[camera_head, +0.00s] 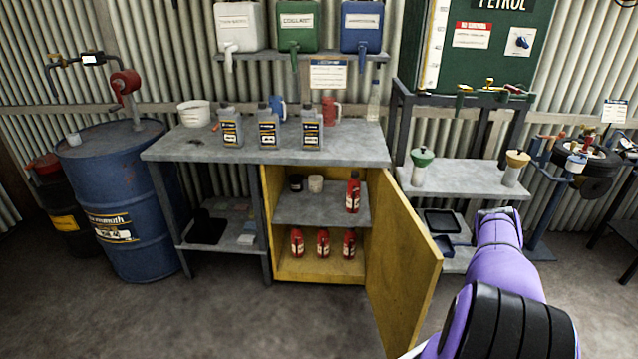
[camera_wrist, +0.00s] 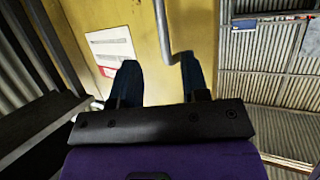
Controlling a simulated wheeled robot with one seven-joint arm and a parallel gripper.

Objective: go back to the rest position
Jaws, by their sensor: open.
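My gripper (camera_wrist: 160,68) is open in the wrist view, its two dark fingers apart. A yellow panel (camera_wrist: 90,20), apparently the outer face of the cabinet door, lies beyond them. A grey bar handle (camera_wrist: 161,25) on it runs down and bends towards the right fingertip; I cannot tell if they touch. In the head view the yellow cabinet door (camera_head: 408,260) stands wide open, swung towards me on the right. My purple arm rises to the right of the door, and my gripper is not visible there.
The grey workbench (camera_head: 200,152) carries several bottles. Red bottles stand in the open yellow cabinet (camera_head: 268,215). A blue drum (camera_head: 120,200) is at left. A low grey bench (camera_head: 450,182) stands behind my arm. The floor (camera_head: 240,320) in front is clear.

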